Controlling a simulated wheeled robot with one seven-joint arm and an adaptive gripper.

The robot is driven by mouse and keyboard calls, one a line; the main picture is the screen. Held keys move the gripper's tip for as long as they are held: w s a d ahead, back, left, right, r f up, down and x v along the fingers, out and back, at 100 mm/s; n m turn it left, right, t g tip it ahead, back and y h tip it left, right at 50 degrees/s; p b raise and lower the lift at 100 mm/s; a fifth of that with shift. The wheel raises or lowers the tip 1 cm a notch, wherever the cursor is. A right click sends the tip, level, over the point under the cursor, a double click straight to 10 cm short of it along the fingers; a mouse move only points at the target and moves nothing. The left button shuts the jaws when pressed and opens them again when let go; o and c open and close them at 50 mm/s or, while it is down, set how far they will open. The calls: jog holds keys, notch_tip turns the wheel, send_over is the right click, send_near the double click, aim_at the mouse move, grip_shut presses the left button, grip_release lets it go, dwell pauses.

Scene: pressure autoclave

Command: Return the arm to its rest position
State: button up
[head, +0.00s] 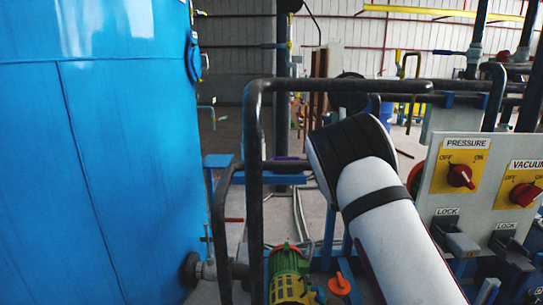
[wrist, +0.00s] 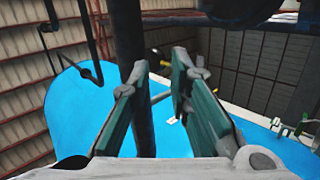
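My white and black arm reaches up from the lower right in the head view, in front of the dark pipe frame (head: 254,170). My gripper (wrist: 160,72) shows only in the wrist view; my own arm hides it in the head view. Its two green-padded fingers stand apart with nothing held between them. A dark upright pipe (wrist: 133,30) passes close to the left finger in the wrist view; I cannot tell whether they touch.
A large blue tank (head: 90,170) fills the left. A green and yellow motor (head: 288,275) sits low in the middle.

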jog(key=s+d+r+m+g+p, duration=0.3)
jog(key=s+d+r+m+g, duration=0.2)
jog(key=s+d+m+g, duration=0.35)
jog(key=s+a+f+m+g+y+p, duration=0.1)
jog(key=s+a+f+m+g, duration=0.1)
jog(key=s, duration=1.4)
jog(key=s+a+f+m+g+y+p, duration=0.1)
jog(key=s+a+f+g, duration=0.3)
jog(key=s, duration=1.3)
jog(key=s+a+f+m+g+y+p, duration=0.1)
jog(key=s+g, duration=0.7)
jog(key=s, duration=0.9)
notch_tip(320, 180, down, 2)
jog(key=shift+s+a+f+m+p, duration=0.15)
jog(key=shift+a+f+m+p, duration=0.1)
jog(key=shift+a+m+p, duration=0.75)
jog(key=shift+a+g, duration=0.25)
